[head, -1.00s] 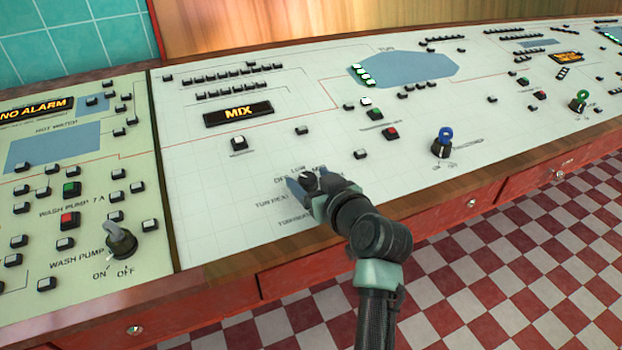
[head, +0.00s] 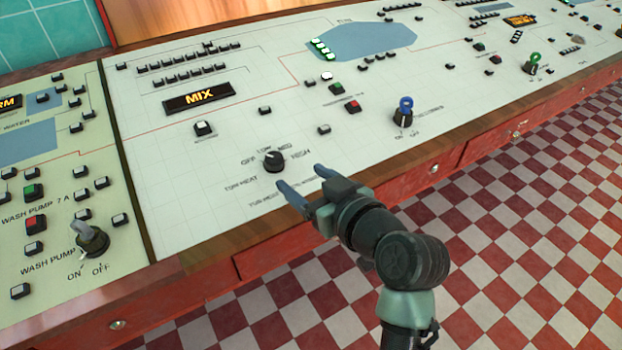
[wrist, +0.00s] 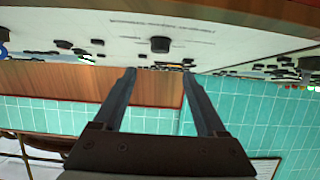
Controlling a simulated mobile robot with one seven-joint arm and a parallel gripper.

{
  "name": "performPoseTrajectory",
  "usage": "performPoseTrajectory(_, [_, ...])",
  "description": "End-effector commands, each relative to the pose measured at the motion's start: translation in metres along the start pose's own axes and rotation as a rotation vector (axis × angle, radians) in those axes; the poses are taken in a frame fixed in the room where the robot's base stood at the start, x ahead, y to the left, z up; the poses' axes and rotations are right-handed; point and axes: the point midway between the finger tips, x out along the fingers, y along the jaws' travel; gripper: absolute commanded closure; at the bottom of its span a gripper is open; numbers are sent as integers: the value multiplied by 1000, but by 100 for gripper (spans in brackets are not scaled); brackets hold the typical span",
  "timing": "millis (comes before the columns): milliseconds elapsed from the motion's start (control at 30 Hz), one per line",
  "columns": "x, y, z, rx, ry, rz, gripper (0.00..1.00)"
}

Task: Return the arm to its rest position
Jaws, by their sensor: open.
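My gripper (head: 303,186) is open and empty in the head view, its two blue-grey fingers spread above the front edge of the control panel. A black rotary knob (head: 273,161) with OFF, LOW, MED and HIGH around it stands on the panel, just beyond and left of the fingertips, apart from them. In the wrist view the picture is upside down; my gripper (wrist: 158,73) shows its two fingers apart with nothing between them. A black knob (wrist: 160,44) shows beyond the fingertips on the panel.
The pale control panel (head: 200,215) carries several buttons, a MIX display (head: 198,97), a blue key switch (head: 404,112) and a grey wash pump knob (head: 90,238). Its wooden front edge (head: 214,249) runs below my gripper. The checkered floor (head: 520,240) at the right is clear.

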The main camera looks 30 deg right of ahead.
Motion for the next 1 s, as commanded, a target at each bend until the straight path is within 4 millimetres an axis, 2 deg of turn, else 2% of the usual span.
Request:
performPoseTrajectory(100, [-12, 0, 0, 0, 0, 2, 26])
performPoseTrajectory(200, [-16, 0, 0, 0, 0, 0, 26])
performPoseTrajectory(733, [-15, -1, -2, -2, 3, 1, 26])
performPoseTrajectory(767, [-15, -2, -6, -6, 9, 4, 26])
performPoseTrajectory(867, [-13, -10, -36, -30, 61, 26, 26])
performPoseTrajectory(967, [-14, -30, -92, -63, 172, 63, 26])
performPoseTrajectory(1000, [-18, -40, -120, -76, 232, 79, 26])
